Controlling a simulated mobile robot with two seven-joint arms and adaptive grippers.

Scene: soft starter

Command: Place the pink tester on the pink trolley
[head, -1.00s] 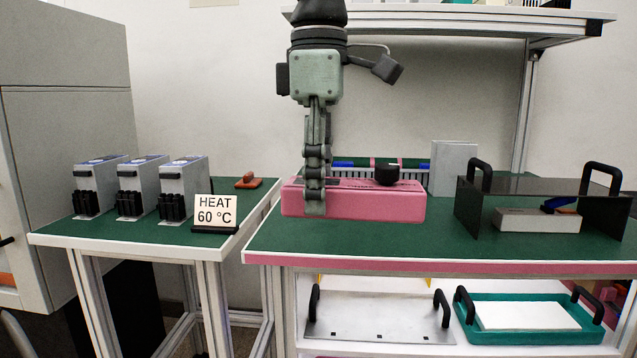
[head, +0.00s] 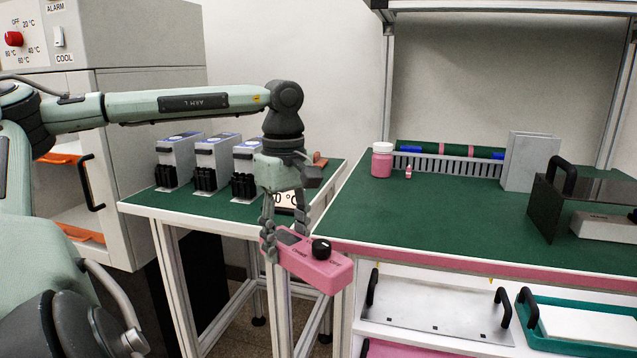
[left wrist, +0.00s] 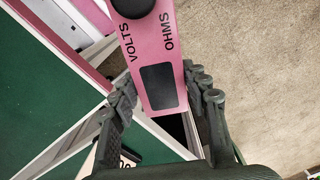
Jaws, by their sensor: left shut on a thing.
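The pink tester (head: 312,262) is a long pink box with a black knob and a dark display. My left gripper (head: 270,240) is shut on its display end and holds it tilted in the air, in front of the gap between the two benches. In the left wrist view the tester (left wrist: 155,50) shows VOLTS and OHMS lettering, with the gripper fingers (left wrist: 165,105) on either side of it. I cannot make out a pink trolley for certain; a pink surface (head: 400,349) shows low under the right bench. My right gripper is not in view.
The left bench (head: 190,207) holds several grey modules. A metal tray (head: 430,305) lies on the lower shelf.

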